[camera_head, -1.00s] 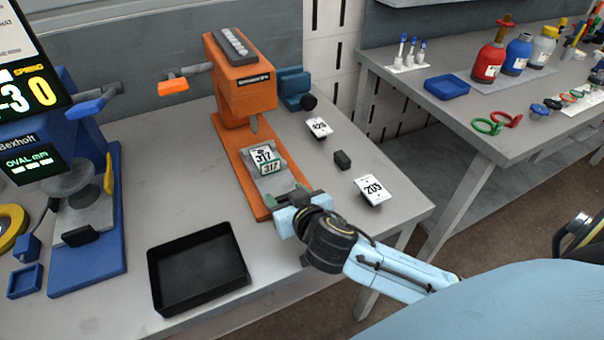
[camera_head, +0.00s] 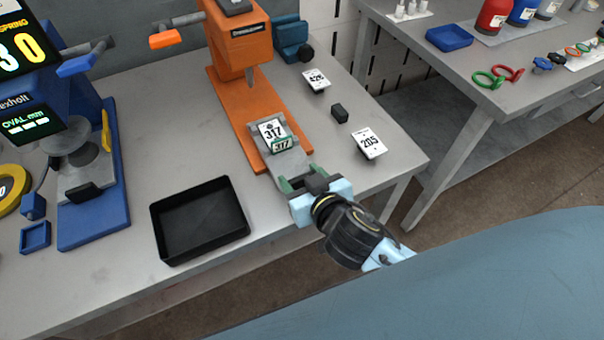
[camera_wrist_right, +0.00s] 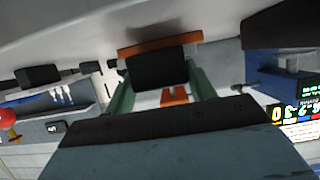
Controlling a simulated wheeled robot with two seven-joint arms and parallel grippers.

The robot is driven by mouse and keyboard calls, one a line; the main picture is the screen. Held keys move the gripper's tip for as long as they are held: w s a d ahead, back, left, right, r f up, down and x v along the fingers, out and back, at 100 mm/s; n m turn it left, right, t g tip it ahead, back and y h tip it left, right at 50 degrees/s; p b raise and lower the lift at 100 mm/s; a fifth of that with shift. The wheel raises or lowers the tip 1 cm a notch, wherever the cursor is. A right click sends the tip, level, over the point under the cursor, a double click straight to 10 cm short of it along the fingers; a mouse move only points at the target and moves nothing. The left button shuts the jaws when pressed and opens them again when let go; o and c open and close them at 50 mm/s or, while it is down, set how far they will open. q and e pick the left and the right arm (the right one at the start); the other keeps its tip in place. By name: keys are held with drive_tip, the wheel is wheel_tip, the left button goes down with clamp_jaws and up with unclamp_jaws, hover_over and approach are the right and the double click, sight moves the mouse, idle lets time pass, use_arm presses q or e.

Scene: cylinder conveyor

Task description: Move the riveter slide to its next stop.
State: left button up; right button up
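The orange riveter (camera_head: 240,45) stands at the back of the grey table. Its grey slide (camera_head: 288,160) lies on the orange base and carries a white card and a small green-edged tag, both marked 317 (camera_head: 272,130). My right gripper (camera_head: 300,178) is at the near end of the slide, its green fingers pointing toward it. In the right wrist view, a dark block (camera_wrist_right: 157,68) at the slide's end sits between the two spread fingers (camera_wrist_right: 160,85). Whether they touch it is unclear. My left gripper is not in view.
A black tray (camera_head: 200,218) lies left of my right gripper. A blue machine (camera_head: 92,190) stands at the left. Cards 205 (camera_head: 368,143) and 426 (camera_head: 316,80) and a small black block (camera_head: 339,112) lie right of the riveter. A second table (camera_head: 480,100) stands at the right.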

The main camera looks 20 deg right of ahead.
drive_tip(key=o, duration=0.4)
drive_tip(key=shift+s, duration=0.3)
drive_tip(key=shift+w, duration=0.1)
drive_tip(key=v, duration=1.3)
